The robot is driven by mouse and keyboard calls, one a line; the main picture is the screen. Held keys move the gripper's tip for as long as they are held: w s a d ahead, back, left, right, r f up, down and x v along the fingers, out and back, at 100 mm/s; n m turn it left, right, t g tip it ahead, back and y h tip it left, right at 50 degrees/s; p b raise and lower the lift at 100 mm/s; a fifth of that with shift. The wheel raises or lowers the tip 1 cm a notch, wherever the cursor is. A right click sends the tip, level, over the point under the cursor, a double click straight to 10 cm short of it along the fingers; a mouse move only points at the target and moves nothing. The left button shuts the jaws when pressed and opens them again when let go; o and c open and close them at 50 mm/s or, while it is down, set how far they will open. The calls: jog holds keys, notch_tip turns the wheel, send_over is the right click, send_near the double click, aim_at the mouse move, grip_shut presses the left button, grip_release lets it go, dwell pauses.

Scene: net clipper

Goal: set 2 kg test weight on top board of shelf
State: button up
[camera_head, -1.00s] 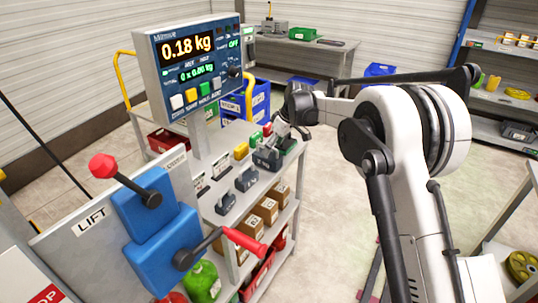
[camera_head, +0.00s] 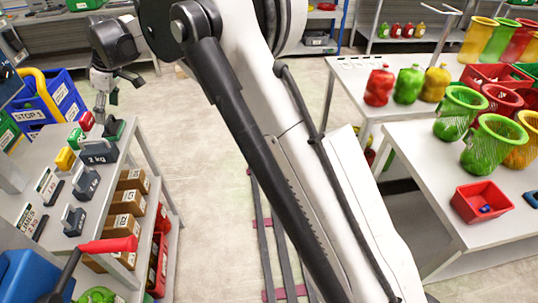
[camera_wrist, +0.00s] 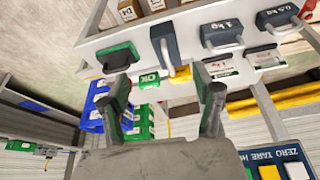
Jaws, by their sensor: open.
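The 2 kg test weight (camera_head: 98,153) is a dark block with a handle. It stands on the top board of the shelf (camera_head: 112,189), near the board's far end; it also shows in the wrist view (camera_wrist: 163,40). My gripper (camera_head: 104,106) is above and beyond that end of the board, apart from the weight. In the wrist view my gripper (camera_wrist: 166,100) has its two fingers spread wide with nothing between them. The weight shows past the fingertips, in the gap's direction.
The 1 kg weight (camera_head: 86,181) and a smaller weight (camera_head: 74,219) stand nearer on the same board. A dark green item (camera_head: 114,129), red block (camera_head: 86,121) and yellow block (camera_head: 65,158) crowd the 2 kg weight. Cardboard boxes (camera_head: 129,203) fill the board below.

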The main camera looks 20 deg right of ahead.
jog(key=s+d+r+m+t+h, duration=0.1)
jog(key=s+d+r+m, duration=0.1)
jog(key=s+d+r, duration=0.45)
jog(key=s+d+r+m+t, duration=0.15)
jog(key=s+d, duration=0.25)
jog(key=d, duration=0.5)
jog(key=s+d+r+m+h, duration=0.1)
jog(key=s+d+r+m, duration=0.25)
jog(key=s+d, duration=0.35)
jog(key=s+d+f+m+t+h, duration=0.1)
jog(key=s+d+f+m, duration=0.2)
jog(key=s+d, duration=0.5)
jog(key=s+d+f+m+t+h, duration=0.1)
jog(key=s+d+f+m, duration=0.3)
jog(key=s+d, duration=0.5)
jog(key=s+t, duration=0.1)
jog(key=s, duration=0.5)
jog(key=shift+s+f, duration=0.4)
jog(key=shift+f+b, duration=0.4)
